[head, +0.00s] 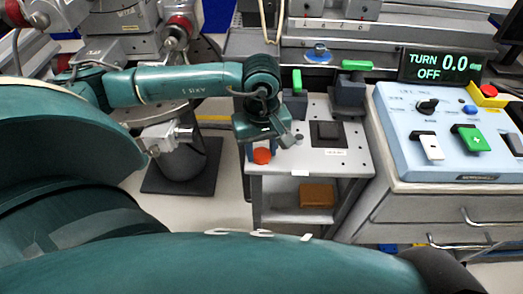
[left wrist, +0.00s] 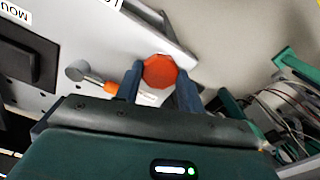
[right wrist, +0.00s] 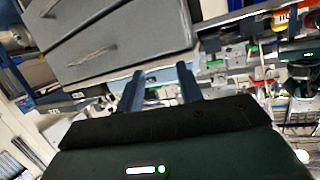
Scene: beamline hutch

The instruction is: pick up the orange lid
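The orange lid (head: 262,156) is at the front left corner of the grey cart top. In the left wrist view the orange lid (left wrist: 160,71) looks many-sided and flat. My left gripper (head: 261,150) is over that corner, pointing down. In its wrist view the two dark blue fingers (left wrist: 160,84) stand apart, one on each side of the lid, near its edges. Contact with the lid cannot be made out. My right gripper (right wrist: 160,72) is open, with nothing between its fingers, in its own wrist view; I cannot make it out in the head view.
A small grey-headed item with an orange part (left wrist: 82,72) lies close beside the left gripper. The cart top (head: 345,163) also holds a dark square block (head: 327,133). An orange-brown box (head: 318,195) sits on the lower shelf. A control panel (head: 400,140) stands right.

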